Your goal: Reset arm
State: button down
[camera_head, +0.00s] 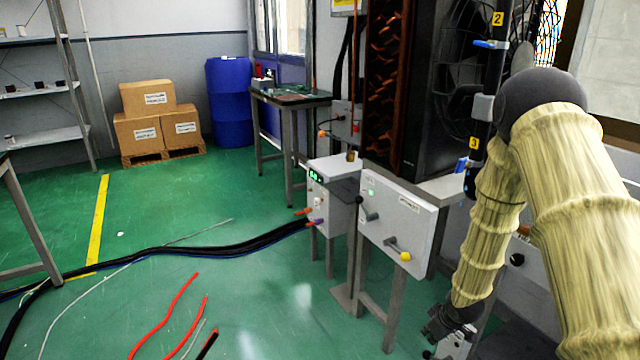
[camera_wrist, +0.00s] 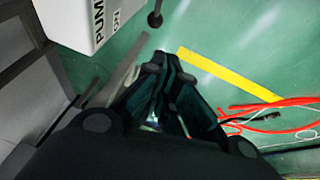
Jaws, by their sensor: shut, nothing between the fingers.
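My arm comes down from the right side of the head view in a pale ribbed cover. My gripper (camera_head: 440,327) hangs at its lower end, near the bottom of that view, in front of the equipment stand. In the wrist view my gripper (camera_wrist: 165,65) has its dark fingers drawn together at the tips, with nothing held. The fingers point over the green floor (camera_wrist: 215,55), beside a white box (camera_wrist: 85,20) with partly visible lettering.
Black cables (camera_head: 200,250) and red hoses (camera_head: 165,310) lie on the floor. Open floor lies at left.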

jog(key=s+a+f+m+g, duration=0.15)
jog(key=s+a+f, duration=0.3)
jog(key=s, duration=0.85)
jog(key=s+a+f+m+g, duration=0.1)
jog(key=s+a+f+m, duration=0.4)
jog(key=s, duration=0.7)
jog(key=s+a+f+n+g, duration=0.1)
jog(key=s+a+f+g, duration=0.15)
jog(key=s+a, duration=0.7)
jog(key=s+d+r+p, duration=0.2)
jog(key=r+p, duration=0.9)
jog(key=p, duration=0.1)
jog(key=s+d+r+p, duration=0.1)
jog(key=s+r+p, duration=0.1)
jog(key=r+p, duration=1)
jog(key=shift+d+r+m+t, duration=0.3)
jog(key=shift+d+m, duration=0.05)
jog(key=shift+d, duration=0.05)
jog(key=shift+s+d, duration=0.15)
